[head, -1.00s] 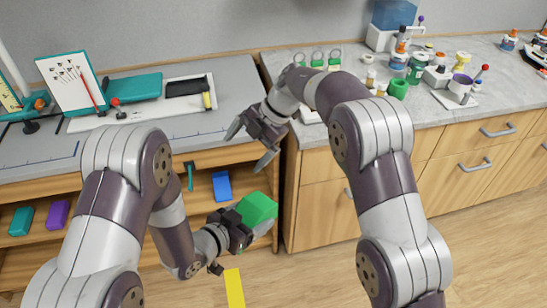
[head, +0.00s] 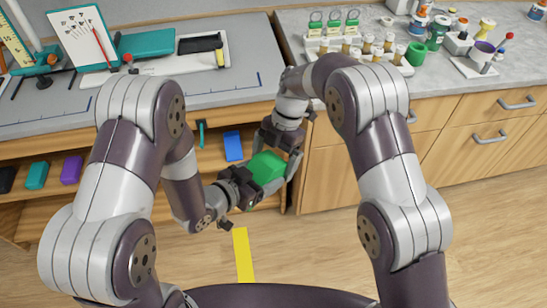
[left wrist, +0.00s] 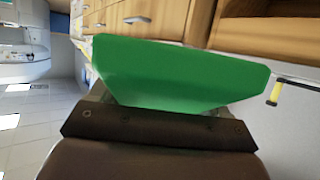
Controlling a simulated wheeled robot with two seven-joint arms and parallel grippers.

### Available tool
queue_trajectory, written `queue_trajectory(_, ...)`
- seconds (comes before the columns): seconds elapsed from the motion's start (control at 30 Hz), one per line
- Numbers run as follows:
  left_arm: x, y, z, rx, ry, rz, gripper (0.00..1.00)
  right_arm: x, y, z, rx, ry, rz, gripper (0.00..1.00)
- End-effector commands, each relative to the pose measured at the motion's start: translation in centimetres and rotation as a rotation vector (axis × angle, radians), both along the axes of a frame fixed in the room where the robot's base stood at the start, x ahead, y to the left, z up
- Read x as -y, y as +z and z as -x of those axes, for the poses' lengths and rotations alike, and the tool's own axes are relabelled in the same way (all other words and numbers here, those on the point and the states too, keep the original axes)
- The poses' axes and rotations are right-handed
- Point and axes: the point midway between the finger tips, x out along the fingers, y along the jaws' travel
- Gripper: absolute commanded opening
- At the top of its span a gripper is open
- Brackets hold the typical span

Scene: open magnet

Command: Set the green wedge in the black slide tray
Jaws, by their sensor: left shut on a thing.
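The green wedge (head: 266,168) is held in my left gripper (head: 250,182), in front of the shelf unit and above the floor. In the left wrist view the green wedge (left wrist: 180,75) fills the middle, gripped at its lower edge. My right gripper (head: 277,152) points down at the wedge's far end with its fingers spread. I cannot tell whether they touch it. The black slide tray (head: 200,44) appears to be the shallow black piece on a white board at the back of the left bench.
The grey left bench (head: 150,103) has clear room at its front. Teal, purple and blue blocks (head: 233,146) lie on the shelf below. The right counter (head: 455,80) holds several bottles and jars. A yellow strip (head: 243,255) marks the floor.

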Motion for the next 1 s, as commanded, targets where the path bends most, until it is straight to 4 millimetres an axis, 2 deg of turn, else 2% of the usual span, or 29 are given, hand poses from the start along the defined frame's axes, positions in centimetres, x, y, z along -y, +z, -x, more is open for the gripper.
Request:
queue_trajectory(0.2, 0.0, 0.0, 0.0, 0.001, -0.001, 0.0, 0.47, 0.0, -0.1, 0.0, 0.001, 0.001, -0.001, 1.0)
queue_trajectory(0.27, 0.0, 0.0, 0.0, 0.001, -0.001, 0.0, 0.47, 0.0, -0.1, 0.0, 0.001, 0.001, -0.001, 0.84)
queue_trajectory(0.3, 0.0, 0.0, 0.0, 0.001, -0.001, 0.0, 0.47, -0.1, 0.0, 0.0, 0.001, -0.001, -0.001, 0.71)
queue_trajectory(0.37, 0.1, 0.0, 0.0, 0.001, -0.004, 0.0, 0.48, -0.1, 0.0, 0.0, 0.002, -0.001, -0.002, 0.51)
queue_trajectory(0.4, 0.1, 0.0, 0.1, 0.001, -0.004, 0.0, 0.48, -0.1, 0.0, -0.1, 0.004, -0.002, -0.003, 0.47)
queue_trajectory(0.5, 0.2, 0.0, 0.1, 0.002, -0.009, 0.001, 0.49, -0.2, 0.0, -0.1, 0.005, -0.003, -0.005, 0.47)
queue_trajectory(0.53, 0.2, 0.0, 0.1, 0.002, -0.01, 0.001, 0.85, -0.3, 0.1, -0.1, 0.006, -0.002, -0.006, 0.47)
queue_trajectory(0.57, 0.2, 0.0, 0.1, 0.002, -0.01, 0.001, 0.95, -0.3, 0.1, -0.1, 0.006, -0.002, -0.006, 0.47)
queue_trajectory(0.6, 0.2, 0.0, 0.1, 0.001, -0.01, 0.0, 1.0, -0.3, 0.1, -0.1, 0.005, -0.002, -0.005, 0.47)
queue_trajectory(0.83, -0.3, 0.2, 0.4, 0.0, -0.003, 0.0, 1.0, -0.2, 0.1, -0.1, 0.004, -0.001, -0.003, 0.46)
queue_trajectory(1.0, -2.7, 1.7, 3.0, 0.001, 0.004, 0.0, 1.0, -0.1, 0.0, -0.1, 0.003, -0.001, -0.003, 0.46)
